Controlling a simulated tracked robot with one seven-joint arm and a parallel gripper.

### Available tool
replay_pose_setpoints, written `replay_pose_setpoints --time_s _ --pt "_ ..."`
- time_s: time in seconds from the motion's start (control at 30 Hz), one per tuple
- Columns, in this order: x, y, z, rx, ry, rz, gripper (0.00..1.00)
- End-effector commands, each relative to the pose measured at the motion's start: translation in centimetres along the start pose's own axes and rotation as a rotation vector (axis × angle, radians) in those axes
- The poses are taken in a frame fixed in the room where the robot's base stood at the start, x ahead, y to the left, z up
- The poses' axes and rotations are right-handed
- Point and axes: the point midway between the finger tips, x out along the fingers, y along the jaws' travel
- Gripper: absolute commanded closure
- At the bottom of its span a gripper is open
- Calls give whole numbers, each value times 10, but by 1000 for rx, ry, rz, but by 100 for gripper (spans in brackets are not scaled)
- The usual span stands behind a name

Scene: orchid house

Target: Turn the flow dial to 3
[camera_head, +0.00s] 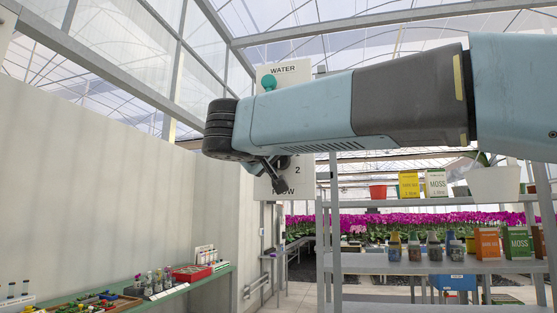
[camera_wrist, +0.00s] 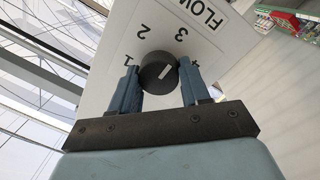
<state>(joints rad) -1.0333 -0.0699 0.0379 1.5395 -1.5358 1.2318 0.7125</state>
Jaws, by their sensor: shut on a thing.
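The flow dial (camera_wrist: 157,73) is a round black knob with a white pointer line, on a white panel (camera_wrist: 118,38). The numbers 1 to 4 stand around it, with the FLOW label beyond 2 and 3. The pointer line slants between 3 and 4, seemingly nearer 4. My gripper (camera_wrist: 160,88) is shut on the dial, one finger on each side, in the wrist view. In the head view the panel (camera_head: 264,188) stands upright behind my gripper (camera_head: 275,178), which hides the dial and most of the numbers; a 2 shows.
A teal knob (camera_head: 269,83) sits under the WATER label. A green bench (camera_head: 190,287) with trays and bottles is at lower left. A grey shelf (camera_head: 400,266) with boxes and pots stands at right, below my arm. Pink orchids (camera_head: 425,220) are farther back.

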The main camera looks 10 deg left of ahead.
Motion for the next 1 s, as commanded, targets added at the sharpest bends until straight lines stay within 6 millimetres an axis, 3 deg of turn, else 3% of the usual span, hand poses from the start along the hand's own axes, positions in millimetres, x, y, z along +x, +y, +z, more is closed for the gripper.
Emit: replay_pose_setpoints --time_s 0.4,0.43,0.6,0.67,1.0 --pt "0 -1 0 -33 2 0 84" --pt "0 -1 0 -33 2 0 51" --pt "0 -1 0 -32 2 1 35" --pt "0 -1 0 -32 2 1 29" --pt "-5 0 0 -31 2 1 29"
